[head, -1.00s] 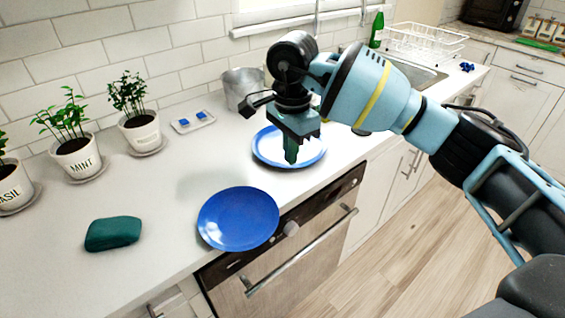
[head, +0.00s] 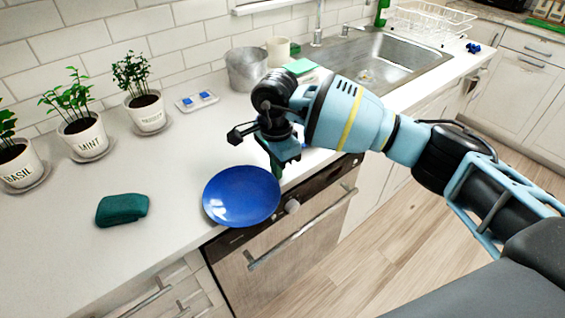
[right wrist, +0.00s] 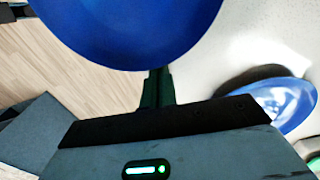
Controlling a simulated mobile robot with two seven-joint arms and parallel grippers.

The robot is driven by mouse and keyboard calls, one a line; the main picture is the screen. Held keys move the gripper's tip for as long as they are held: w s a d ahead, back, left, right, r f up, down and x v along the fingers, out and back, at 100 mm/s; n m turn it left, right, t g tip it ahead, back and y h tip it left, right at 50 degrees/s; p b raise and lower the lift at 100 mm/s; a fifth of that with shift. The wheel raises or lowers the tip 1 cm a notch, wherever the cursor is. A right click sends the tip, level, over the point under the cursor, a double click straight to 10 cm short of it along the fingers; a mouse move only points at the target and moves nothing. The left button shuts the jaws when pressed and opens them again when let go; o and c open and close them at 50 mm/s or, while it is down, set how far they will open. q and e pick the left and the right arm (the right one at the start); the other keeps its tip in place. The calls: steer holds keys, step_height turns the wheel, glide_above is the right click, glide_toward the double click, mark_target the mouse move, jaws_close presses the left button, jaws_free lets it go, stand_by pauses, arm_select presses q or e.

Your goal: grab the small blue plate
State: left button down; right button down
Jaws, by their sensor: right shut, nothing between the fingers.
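A round blue plate (head: 241,198) lies on the counter near its front edge, above the oven. My right gripper (head: 277,168) is at its upper right rim, pointing down, shut and empty. In the right wrist view this plate (right wrist: 135,22) fills the top, and my right fingers (right wrist: 158,86) reach its rim. I cannot tell whether they touch it. A second blue plate (right wrist: 288,104) shows at the right of the right wrist view, partly in shadow. I cannot tell which plate is smaller. My left gripper is not in view.
A teal sponge-like block (head: 122,209) lies left of the plate. Potted herbs (head: 84,135) and a small tray with blue pieces (head: 197,101) stand along the wall. A metal pot (head: 247,70) and the sink (head: 370,68) are behind my right arm. The counter's left front is clear.

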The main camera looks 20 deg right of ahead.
mark_target(242, 196)
steer(key=shift+s+a, duration=0.15)
steer(key=shift+a, duration=0.45)
steer(key=shift+s+a, duration=0.15)
steer(key=shift+a, duration=0.45)
steer(key=shift+d, duration=0.15)
